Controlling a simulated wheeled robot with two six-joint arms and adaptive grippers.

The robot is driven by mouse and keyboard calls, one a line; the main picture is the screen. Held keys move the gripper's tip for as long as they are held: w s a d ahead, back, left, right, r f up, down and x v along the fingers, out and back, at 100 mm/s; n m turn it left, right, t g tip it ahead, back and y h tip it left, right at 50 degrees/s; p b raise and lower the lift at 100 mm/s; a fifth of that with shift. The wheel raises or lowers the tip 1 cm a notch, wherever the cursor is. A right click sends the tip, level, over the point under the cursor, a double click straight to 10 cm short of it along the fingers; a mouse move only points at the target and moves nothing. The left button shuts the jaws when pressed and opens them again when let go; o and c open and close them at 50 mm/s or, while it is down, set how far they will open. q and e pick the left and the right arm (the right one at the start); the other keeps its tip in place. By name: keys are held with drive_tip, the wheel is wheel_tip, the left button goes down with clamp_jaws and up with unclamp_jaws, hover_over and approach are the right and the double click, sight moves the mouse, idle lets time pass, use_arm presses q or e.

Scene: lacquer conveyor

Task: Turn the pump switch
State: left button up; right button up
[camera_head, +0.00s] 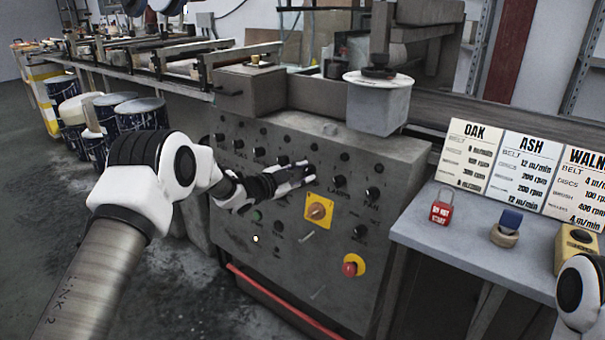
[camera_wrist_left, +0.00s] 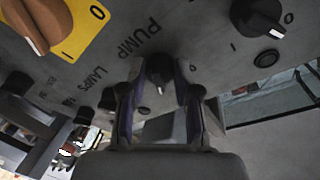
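The pump switch (camera_wrist_left: 160,70) is a small dark knob with a pale pointer mark, beside the word PUMP on the grey panel in the left wrist view. My left gripper (camera_wrist_left: 160,100) is open, with one finger on each side of this knob. I cannot tell whether the fingers touch it. In the head view my left gripper (camera_head: 306,174) is at the middle of the control panel (camera_head: 285,255) and hides the switch. My right gripper is out of view.
A yellow plate with an orange knob (camera_head: 318,210) sits just below the gripper. A red button (camera_head: 350,268) is lower. Other black knobs (camera_head: 372,194) surround it. A side table (camera_head: 450,240) at right holds a red padlock (camera_head: 440,211) and cards.

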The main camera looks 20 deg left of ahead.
use_arm(q)
drive_tip(key=o, duration=0.4)
drive_tip(key=v, duration=1.2)
